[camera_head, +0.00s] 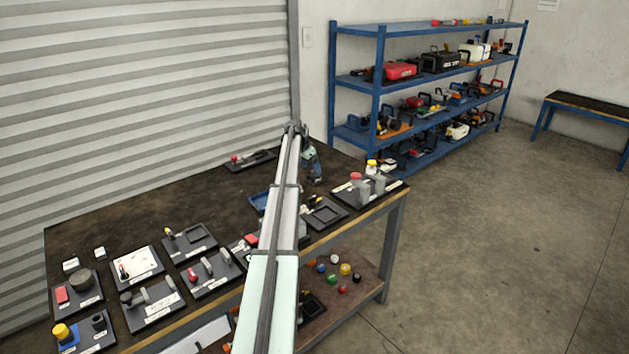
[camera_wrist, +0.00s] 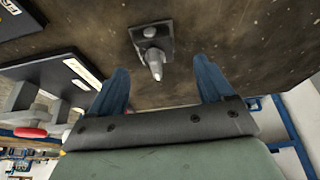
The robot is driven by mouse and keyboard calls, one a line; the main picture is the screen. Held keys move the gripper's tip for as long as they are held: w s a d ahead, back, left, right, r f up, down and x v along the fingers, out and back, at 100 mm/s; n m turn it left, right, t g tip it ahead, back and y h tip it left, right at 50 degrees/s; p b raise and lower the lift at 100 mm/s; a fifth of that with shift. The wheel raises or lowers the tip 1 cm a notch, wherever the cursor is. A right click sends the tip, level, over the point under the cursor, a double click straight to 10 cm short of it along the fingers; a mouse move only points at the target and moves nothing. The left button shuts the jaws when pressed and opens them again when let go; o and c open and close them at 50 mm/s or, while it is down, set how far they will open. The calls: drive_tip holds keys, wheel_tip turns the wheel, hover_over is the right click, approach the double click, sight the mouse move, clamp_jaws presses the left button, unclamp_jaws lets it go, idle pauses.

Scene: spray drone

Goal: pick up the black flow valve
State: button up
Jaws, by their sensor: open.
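In the wrist view my gripper (camera_wrist: 162,76) is open, its two blue fingers apart with nothing held between them. A small dark plate with a grey, light-tipped fitting (camera_wrist: 153,50) lies on the table just ahead of the gap. I cannot tell whether this fitting is the black flow valve. In the head view my gripper (camera_head: 313,168) is over the far part of the table, partly hidden by my arm. No part there can be surely named as the valve; a dark round part (camera_head: 82,281) sits in a tray at the left.
The dark table (camera_head: 130,212) holds several black trays of parts, such as one with a white card (camera_head: 136,264). A tray with red- and yellow-topped parts (camera_head: 365,186) stands at the right edge. A blue shelf rack (camera_head: 425,90) stands behind. The back left tabletop is mostly clear.

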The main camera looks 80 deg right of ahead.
sight(314, 175)
drive_tip(key=shift+s+x, duration=0.15)
drive_tip(key=shift+x, duration=1)
drive_tip(key=shift+s+x, duration=0.1)
drive_tip(key=shift+x, duration=1.05)
drive_tip(key=shift+a, duration=0.2)
drive_tip(key=shift+c, duration=0.5)
drive_tip(key=c, duration=1.1)
drive_tip(key=shift+r, duration=0.15)
